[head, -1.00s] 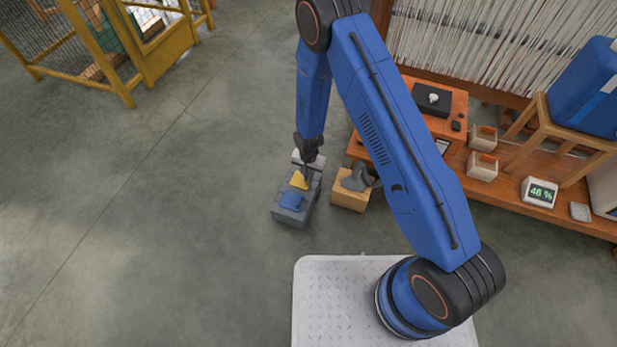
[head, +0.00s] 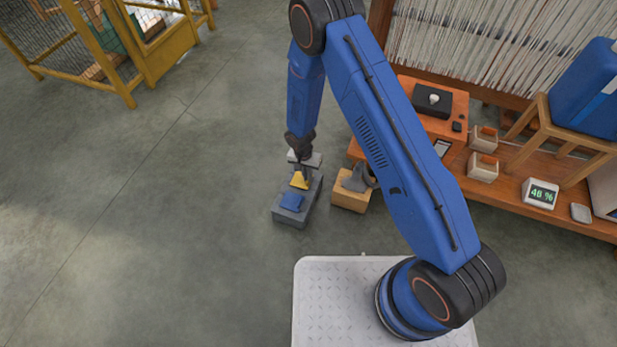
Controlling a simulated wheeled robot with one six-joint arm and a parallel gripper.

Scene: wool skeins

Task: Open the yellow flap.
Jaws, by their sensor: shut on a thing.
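The yellow flap (head: 299,181) is a small piece in the middle of a low grey box (head: 290,217) on the floor. It sits between a blue flap (head: 291,201) at the near end and a pale grey-white piece (head: 315,160) at the far end. My gripper (head: 306,175) points down at the box from above, its dark fingers at the right edge of the yellow flap. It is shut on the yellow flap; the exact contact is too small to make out. The flap's far side is partly hidden by the fingers.
A tan box (head: 349,199) with a grey thing on it stands close on the right. Beyond it is a low orange-brown bench (head: 510,199) with several items. Floor on the left is open. A yellow-framed mesh cage (head: 160,60) stands at the back left.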

